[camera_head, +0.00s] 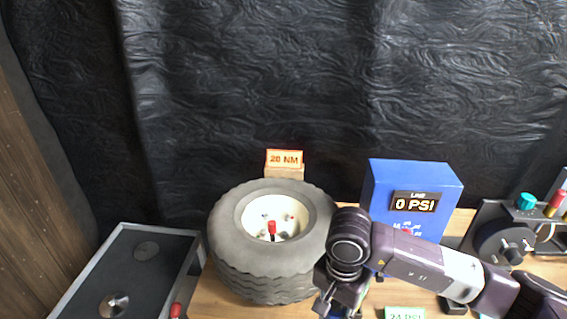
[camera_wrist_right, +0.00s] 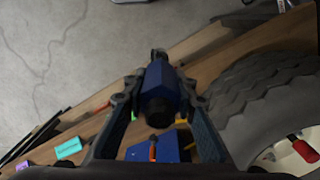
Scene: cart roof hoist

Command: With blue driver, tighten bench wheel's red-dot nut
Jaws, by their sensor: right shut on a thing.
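The bench wheel (camera_head: 225,225) lies flat on the bench, with a grey tire and a cream hub. A red piece (camera_head: 271,228) stands up in the hub; it also shows in the right wrist view (camera_wrist_right: 303,148). I cannot make out a red dot on any nut. My right gripper (camera_head: 338,298) is beside the wheel's right front edge. In the right wrist view its fingers (camera_wrist_right: 160,98) are shut on the blue driver (camera_wrist_right: 158,80), which has a dark round end facing the camera. The driver is apart from the hub. My left gripper is not in view.
A blue box (camera_head: 415,180) reading 0 PSI stands behind my right arm. An orange 20 NM sign (camera_head: 285,159) is behind the wheel. A grey-rimmed tray (camera_head: 75,270) is at left. Colored-topped parts (camera_head: 525,202) stand at far right. A green-edged card (camera_head: 404,313) lies in front.

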